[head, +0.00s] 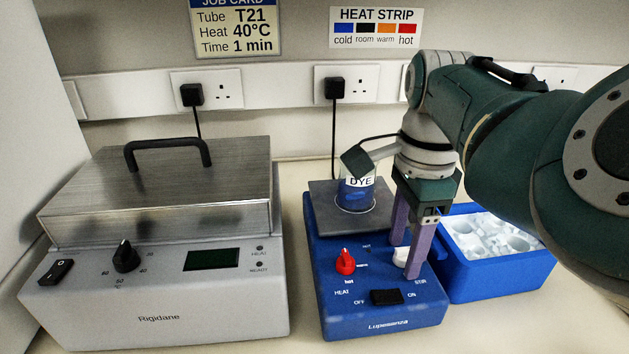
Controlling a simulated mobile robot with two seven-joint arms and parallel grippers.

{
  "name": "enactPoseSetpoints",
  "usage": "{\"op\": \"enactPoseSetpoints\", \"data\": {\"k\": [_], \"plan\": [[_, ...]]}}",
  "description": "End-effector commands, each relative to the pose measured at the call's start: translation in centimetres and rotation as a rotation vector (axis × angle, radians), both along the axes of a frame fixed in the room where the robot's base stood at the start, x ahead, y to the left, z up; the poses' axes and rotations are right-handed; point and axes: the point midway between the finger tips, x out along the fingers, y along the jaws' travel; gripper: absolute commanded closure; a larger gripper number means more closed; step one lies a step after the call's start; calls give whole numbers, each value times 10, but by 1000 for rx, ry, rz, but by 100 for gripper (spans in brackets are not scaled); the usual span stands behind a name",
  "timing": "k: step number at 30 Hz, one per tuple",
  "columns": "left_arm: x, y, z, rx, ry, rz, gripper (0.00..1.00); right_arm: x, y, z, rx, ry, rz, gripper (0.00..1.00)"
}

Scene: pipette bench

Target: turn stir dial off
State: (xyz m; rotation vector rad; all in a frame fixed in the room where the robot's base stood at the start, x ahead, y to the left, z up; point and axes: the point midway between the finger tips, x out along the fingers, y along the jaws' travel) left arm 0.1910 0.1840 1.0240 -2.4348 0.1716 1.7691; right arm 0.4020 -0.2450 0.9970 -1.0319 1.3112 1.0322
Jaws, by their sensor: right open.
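The blue stirrer hotplate (345,318) stands in the middle of the bench. Its white stir dial (401,257) sits on the sloped front at the right, above the label STIR, and is partly hidden by my gripper. My right gripper (405,270) points down at this dial with its purple fingers apart, one on each side of it or close by. Whether they touch the dial cannot be told. The dial's pointer direction is hidden. My left gripper is not in view.
A red heat dial (345,261) and a black OFF/ON rocker switch (386,297) are close by on the same panel. A DYE beaker (357,193) stands on the plate. A blue ice box (500,286) is at right, a lidded grey heater (160,320) at left.

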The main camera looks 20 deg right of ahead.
Motion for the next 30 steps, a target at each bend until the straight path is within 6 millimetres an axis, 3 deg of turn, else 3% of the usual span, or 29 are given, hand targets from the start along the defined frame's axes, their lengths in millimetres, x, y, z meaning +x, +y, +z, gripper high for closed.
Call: {"op": "enactPoseSetpoints", "data": {"k": [2, 18, 30], "plan": [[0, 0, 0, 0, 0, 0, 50, 0, 0, 0, 0, 0, 0, 40], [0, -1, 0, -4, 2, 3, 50, 0, 0, 1, 0, 1, 1, 100], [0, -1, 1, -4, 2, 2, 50, 0, 0, 1, 0, 2, 11, 100]]}}
